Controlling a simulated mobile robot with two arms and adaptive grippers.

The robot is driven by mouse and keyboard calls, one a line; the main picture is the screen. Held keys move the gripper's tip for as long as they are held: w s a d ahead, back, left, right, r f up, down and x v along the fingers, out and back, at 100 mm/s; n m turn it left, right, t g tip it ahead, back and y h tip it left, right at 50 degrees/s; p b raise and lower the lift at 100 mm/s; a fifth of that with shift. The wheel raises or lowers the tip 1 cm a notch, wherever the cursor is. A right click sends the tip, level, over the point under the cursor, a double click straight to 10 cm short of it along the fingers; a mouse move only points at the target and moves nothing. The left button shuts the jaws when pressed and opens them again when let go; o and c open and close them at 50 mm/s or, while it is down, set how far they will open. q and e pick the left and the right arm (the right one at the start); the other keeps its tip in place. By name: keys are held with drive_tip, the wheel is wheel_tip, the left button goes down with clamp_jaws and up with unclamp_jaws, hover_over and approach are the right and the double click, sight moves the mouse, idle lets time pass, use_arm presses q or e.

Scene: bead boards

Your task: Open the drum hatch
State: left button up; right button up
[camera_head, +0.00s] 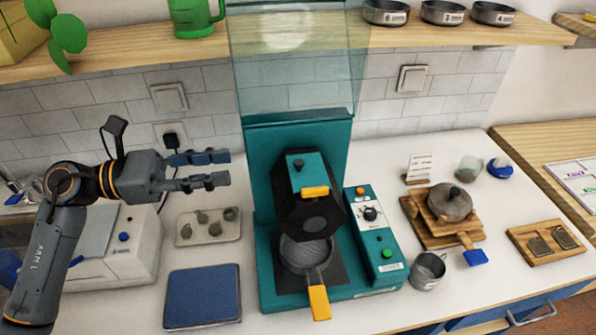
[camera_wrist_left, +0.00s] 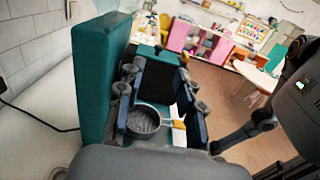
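The teal roaster (camera_head: 262,262) stands in the middle of the counter, with a dark faceted drum (camera_head: 284,207) at its centre. A teal panel (camera_head: 308,172) with a black knob and an orange handle (camera_head: 315,191) lies over the drum's upper front; I take it for the hatch, and it looks shut. My left gripper (camera_head: 228,168) is left of the drum, apart from it, fingers pointing right. It is open and empty; in the left wrist view (camera_wrist_left: 157,125) its fingers stand apart with the roaster beyond. My right gripper is not in view.
A metal pan (camera_head: 305,252) with an orange handle sits below the drum. A control box (camera_head: 372,240) stands right of it. A clear panel (camera_head: 298,60) rises above the roaster. A tray (camera_head: 190,241) and blue mat (camera_head: 203,294) lie left, below my left arm.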

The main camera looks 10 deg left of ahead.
sight(294, 162)
use_arm(q)
drive_tip(key=p+x, duration=0.6)
drive_tip(key=x, duration=0.6)
drive_tip(key=shift+d+f, duration=0.1)
drive_tip(key=shift+w+d+f+p, duration=0.15)
drive_tip(key=shift+w+d+p, duration=0.15)
drive_tip(key=shift+d, duration=0.45)
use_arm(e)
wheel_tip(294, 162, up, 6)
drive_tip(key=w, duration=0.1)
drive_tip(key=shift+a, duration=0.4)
use_arm(q)
drive_tip(key=shift+f, duration=0.1)
drive_tip(key=shift+c, duration=0.2)
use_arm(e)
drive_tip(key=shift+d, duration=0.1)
use_arm(q)
clamp_jaws()
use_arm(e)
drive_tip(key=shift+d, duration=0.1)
